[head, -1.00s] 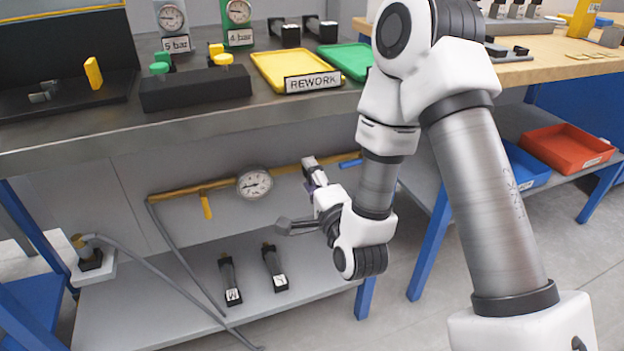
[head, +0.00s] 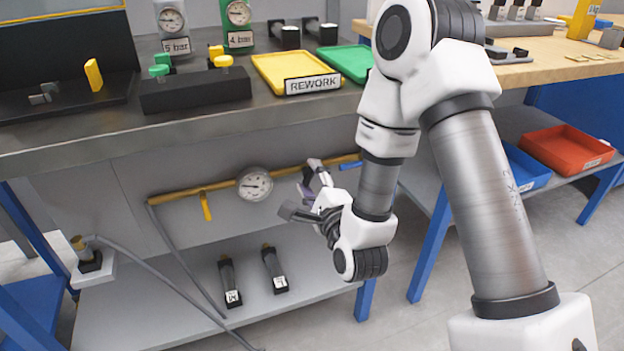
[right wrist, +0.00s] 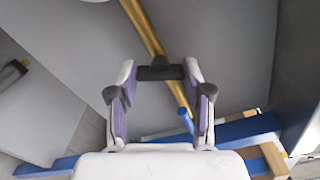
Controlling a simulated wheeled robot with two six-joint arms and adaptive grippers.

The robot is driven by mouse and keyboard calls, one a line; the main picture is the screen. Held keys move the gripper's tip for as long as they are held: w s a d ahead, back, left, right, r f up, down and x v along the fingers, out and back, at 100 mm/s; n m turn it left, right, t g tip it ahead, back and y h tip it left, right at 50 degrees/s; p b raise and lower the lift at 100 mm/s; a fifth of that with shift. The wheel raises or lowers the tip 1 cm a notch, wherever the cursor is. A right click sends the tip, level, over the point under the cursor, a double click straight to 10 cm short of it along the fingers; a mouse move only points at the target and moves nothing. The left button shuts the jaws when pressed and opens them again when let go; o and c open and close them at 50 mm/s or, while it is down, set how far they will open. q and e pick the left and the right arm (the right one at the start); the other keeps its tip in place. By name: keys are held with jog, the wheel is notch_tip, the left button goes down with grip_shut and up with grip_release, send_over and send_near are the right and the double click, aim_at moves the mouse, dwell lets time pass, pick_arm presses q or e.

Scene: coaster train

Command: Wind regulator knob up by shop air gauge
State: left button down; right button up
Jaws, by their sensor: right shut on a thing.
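The shop air gauge (head: 255,184) is a round white dial on the brass pipe under the bench. Its needle is too small to read surely. My right gripper (head: 303,190) is just right of the gauge, in front of the pipe. In the right wrist view, my right gripper (right wrist: 160,72) has its two fingers on either side of a dark knob (right wrist: 160,69), shut on it, with the brass pipe behind. In the head view the knob is hidden by the gripper. My left gripper is not in view.
The brass pipe (head: 220,185) carries a yellow lever (head: 206,207) left of the gauge and a blue lever (head: 350,165) close right of my gripper. The bench edge (head: 200,128) overhangs above.

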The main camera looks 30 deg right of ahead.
jog(key=o, duration=1.2)
jog(key=shift+c, duration=0.2)
